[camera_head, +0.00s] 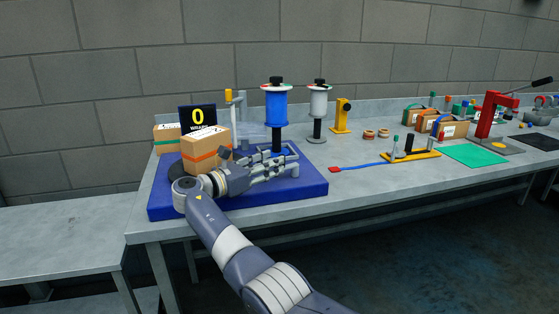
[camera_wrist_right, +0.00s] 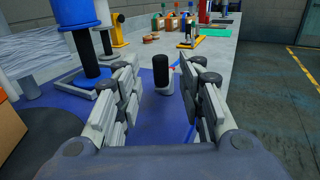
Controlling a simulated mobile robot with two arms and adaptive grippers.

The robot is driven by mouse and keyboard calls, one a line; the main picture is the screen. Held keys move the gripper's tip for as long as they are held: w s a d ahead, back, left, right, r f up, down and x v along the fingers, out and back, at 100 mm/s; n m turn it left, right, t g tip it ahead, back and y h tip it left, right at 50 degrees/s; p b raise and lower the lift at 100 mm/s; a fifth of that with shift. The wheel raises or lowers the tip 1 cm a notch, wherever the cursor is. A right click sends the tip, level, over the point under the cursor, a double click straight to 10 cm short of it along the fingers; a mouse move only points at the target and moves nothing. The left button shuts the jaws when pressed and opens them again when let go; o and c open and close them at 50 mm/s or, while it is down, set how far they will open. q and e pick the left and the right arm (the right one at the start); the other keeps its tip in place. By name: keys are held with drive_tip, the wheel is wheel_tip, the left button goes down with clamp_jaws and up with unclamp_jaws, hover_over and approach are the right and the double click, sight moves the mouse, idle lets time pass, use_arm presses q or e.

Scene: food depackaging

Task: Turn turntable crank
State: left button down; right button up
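The turntable (camera_head: 177,169), a dark disc, shows partly under a cardboard box (camera_head: 203,152) with an orange band on the blue base (camera_head: 240,205). My right gripper (camera_head: 288,164) reaches low over this base, to the right of the box. In the wrist view my right gripper (camera_wrist_right: 158,68) has its fingers spread apart. A short upright knob (camera_wrist_right: 161,76) with a black top and pale lower part, seemingly the crank handle, stands ahead between the fingers, with gaps at both sides. The crank's arm is hidden or unclear. My left gripper is not in view.
A blue film spool (camera_head: 277,107) stands just behind my right gripper, and a grey spool (camera_head: 318,102) farther right. A counter sign (camera_head: 198,116) reading 0 stands behind the box. A red-ended blue strip (camera_head: 362,166) lies right of the base. The front table edge is clear.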

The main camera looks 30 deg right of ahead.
drive_tip(key=v, duration=0.7)
